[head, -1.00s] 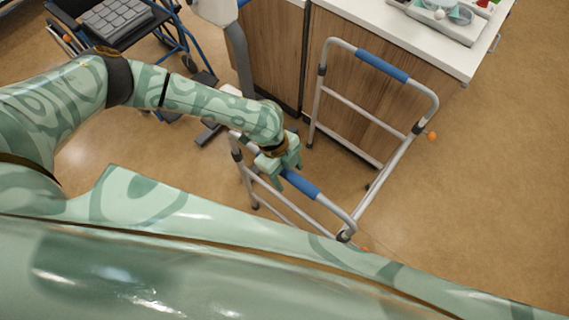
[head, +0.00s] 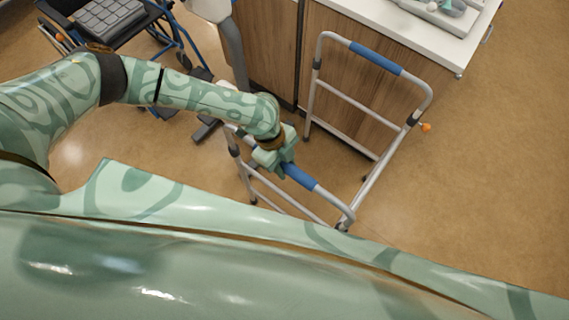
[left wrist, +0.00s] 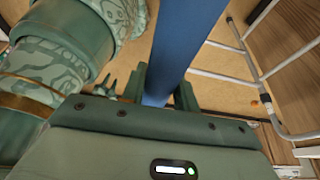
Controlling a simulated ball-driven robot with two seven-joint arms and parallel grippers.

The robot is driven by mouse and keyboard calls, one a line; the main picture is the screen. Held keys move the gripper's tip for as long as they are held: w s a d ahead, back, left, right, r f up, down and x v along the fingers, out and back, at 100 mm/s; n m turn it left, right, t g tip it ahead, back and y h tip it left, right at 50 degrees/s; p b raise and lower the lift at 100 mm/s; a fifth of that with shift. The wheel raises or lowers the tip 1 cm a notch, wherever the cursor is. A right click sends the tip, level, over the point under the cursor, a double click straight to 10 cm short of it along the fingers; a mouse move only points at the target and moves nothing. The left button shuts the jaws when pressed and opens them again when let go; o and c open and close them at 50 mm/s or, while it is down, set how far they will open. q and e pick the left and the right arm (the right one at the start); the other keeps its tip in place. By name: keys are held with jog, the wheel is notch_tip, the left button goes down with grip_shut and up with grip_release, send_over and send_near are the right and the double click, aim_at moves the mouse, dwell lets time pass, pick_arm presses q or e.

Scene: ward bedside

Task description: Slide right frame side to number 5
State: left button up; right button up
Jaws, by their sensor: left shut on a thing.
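A grey walking frame with two sides joined by a front bar stands on the floor. Its near side has a blue grip (head: 299,176), and its far side has another blue grip (head: 376,58). My left gripper (head: 281,172) is shut on the near blue grip, which also runs between the fingers in the left wrist view (left wrist: 184,45). An orange knob (head: 426,127) sits at the far front corner. No number marks are readable. A small green pronged shape at the left of the left wrist view looks like my right gripper (left wrist: 106,84), but its jaws are unclear.
A wood-fronted cabinet (head: 355,50) with a white top stands close behind the frame's far side. A blue wheelchair (head: 165,35) and a grey stand (head: 235,55) are at upper left. Open brown floor (head: 490,190) lies to the right.

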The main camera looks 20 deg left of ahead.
pick_arm(q)
jog(key=shift+r+p, duration=2.5)
jog(key=shift+r, duration=0.65)
jog(key=o, duration=1.1)
jog(key=shift+f, duration=0.1)
jog(key=shift+o, duration=0.2)
jog(key=p+v, duration=0.5)
jog(key=v, duration=0.2)
